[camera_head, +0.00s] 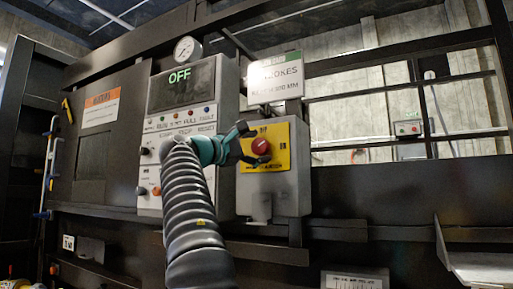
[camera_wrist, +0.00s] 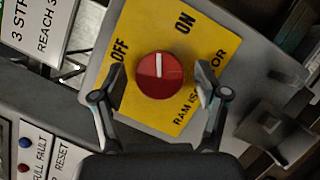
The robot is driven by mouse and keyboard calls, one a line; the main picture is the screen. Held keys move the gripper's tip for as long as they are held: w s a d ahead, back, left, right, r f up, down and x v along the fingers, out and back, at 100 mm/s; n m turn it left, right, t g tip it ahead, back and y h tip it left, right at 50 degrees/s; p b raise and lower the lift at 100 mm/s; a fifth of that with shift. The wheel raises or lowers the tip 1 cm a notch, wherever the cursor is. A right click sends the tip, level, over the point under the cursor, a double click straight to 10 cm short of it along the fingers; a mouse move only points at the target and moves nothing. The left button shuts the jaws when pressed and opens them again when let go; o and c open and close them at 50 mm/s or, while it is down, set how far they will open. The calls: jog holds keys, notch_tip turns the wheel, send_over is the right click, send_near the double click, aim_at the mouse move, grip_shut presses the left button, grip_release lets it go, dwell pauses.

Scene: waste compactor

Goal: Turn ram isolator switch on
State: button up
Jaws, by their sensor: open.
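The ram isolator switch is a red round knob (camera_wrist: 160,75) with a white mark, on a yellow plate (camera_wrist: 141,27) lettered OFF, ON and RAM ISOLATOR. In the wrist view the plate appears tilted and the mark points up the picture, between the OFF and ON labels. My gripper (camera_wrist: 156,88) is open, with one finger on each side of the knob. I cannot tell whether the fingers touch it. In the head view my gripper (camera_head: 252,145) is in front of the plate.
A control panel (camera_head: 180,110) with a display reading OFF, lamps and buttons is left of the box. A gauge (camera_head: 187,49) sits above it. A white sign (camera_head: 275,79) stands above the box. Dark rails and a ledge (camera_head: 345,231) run across the wall.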

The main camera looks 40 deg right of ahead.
jog(key=a+f, duration=0.2)
jog(key=a, duration=0.9)
jog(key=shift+s+a+f, duration=0.15)
jog(key=shift+s+a, duration=0.1)
jog(key=shift+a, duration=0.15)
